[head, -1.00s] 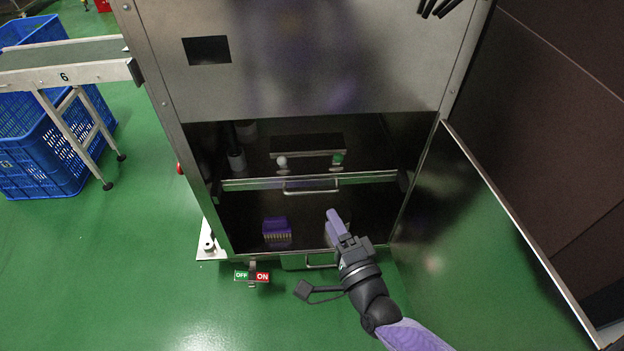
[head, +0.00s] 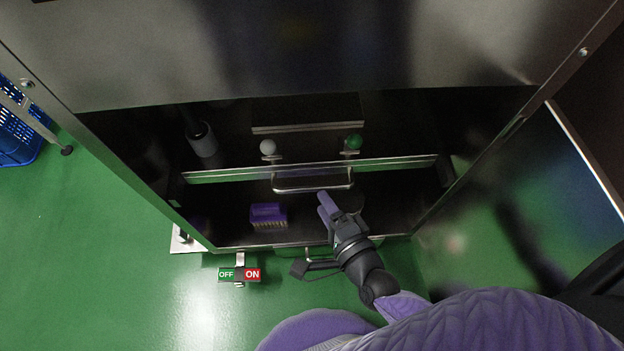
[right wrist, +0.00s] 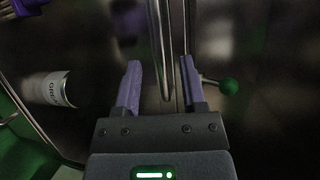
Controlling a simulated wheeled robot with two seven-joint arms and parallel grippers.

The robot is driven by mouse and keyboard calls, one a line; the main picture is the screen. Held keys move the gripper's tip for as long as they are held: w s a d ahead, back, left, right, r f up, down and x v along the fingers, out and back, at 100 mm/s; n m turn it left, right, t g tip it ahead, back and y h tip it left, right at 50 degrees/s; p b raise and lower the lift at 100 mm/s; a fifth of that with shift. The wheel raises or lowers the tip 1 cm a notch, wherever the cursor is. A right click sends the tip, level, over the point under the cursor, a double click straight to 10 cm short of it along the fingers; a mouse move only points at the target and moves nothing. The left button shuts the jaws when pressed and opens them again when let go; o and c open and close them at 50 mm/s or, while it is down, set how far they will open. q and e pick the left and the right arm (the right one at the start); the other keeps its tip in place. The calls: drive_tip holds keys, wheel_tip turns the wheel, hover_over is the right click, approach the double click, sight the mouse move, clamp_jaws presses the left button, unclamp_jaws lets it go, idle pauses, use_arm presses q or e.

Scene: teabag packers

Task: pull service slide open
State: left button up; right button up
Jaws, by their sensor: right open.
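The service slide (head: 225,174) is a metal rail across the inside of the open machine cabinet, with a U-shaped handle (head: 313,187) at its middle. The handle also shows in the right wrist view (right wrist: 160,50), as a bright bar running between the fingers in the picture. My right gripper (head: 325,202) is open, its purple fingers just below the handle in the head view. In the right wrist view the right gripper (right wrist: 161,78) is empty; I cannot tell whether the handle is within finger depth. My left gripper is out of view.
A white knob (head: 268,147) and a green knob (head: 354,142) sit above the slide. A purple brush (head: 268,215) lies on the cabinet floor. An OFF/ON switch sign (head: 239,274) is in front. The open cabinet door (head: 560,190) stands at right.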

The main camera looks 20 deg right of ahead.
sight(313, 187)
drive_tip(key=b+x, duration=0.1)
drive_tip(key=x, duration=0.3)
drive_tip(key=shift+w+f, duration=0.25)
drive_tip(key=shift+w, duration=0.1)
drive_tip(key=shift+w+r, duration=0.1)
drive_tip(key=shift+w, duration=0.15)
clamp_jaws()
idle(0.8)
